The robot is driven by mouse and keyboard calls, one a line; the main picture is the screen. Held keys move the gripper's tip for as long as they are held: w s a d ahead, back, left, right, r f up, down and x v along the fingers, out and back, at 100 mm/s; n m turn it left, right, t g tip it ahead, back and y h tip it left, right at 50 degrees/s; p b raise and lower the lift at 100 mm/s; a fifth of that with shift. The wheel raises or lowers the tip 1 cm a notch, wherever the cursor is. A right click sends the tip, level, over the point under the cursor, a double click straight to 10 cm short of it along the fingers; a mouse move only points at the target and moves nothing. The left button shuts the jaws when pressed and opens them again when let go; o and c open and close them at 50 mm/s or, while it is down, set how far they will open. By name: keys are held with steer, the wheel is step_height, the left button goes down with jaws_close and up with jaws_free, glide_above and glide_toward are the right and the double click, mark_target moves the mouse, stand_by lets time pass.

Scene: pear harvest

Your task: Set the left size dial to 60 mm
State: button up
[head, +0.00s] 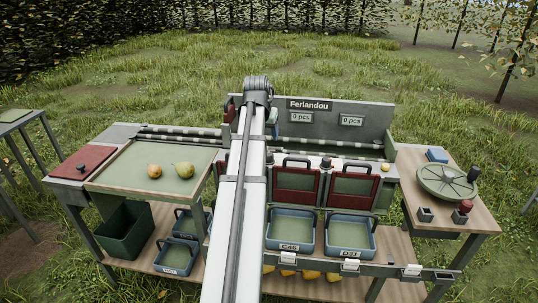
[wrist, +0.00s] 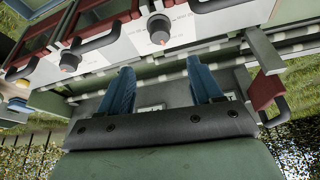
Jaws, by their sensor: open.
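In the wrist view, a dark round dial (wrist: 158,28) sits on a white panel with small markings. A second dial (wrist: 69,62) with a reddish end sits further left and also shows in the head view (head: 326,162). Another dark knob (head: 270,157) shows right beside my arm in the head view. The dial settings are too small to read, and my arm hides part of the panel. My gripper (wrist: 163,88) is open and empty, its two blue fingers apart from the dials. In the head view it is mostly hidden behind the arm's end.
Maroon-framed flaps (head: 297,185) with dark handles stand below the panel, above blue crates (head: 290,247). Two pears (head: 183,170) lie on the green left tray (head: 130,178). A sign board (head: 350,115) stands behind. A round green turntable (head: 447,183) is at right.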

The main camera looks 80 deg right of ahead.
mark_target(269, 153)
steer(key=x, duration=1.3)
steer(key=shift+d+f, duration=0.1)
steer(key=shift+f, duration=0.05)
steer(key=shift+c, duration=0.4)
steer(key=c, duration=0.9)
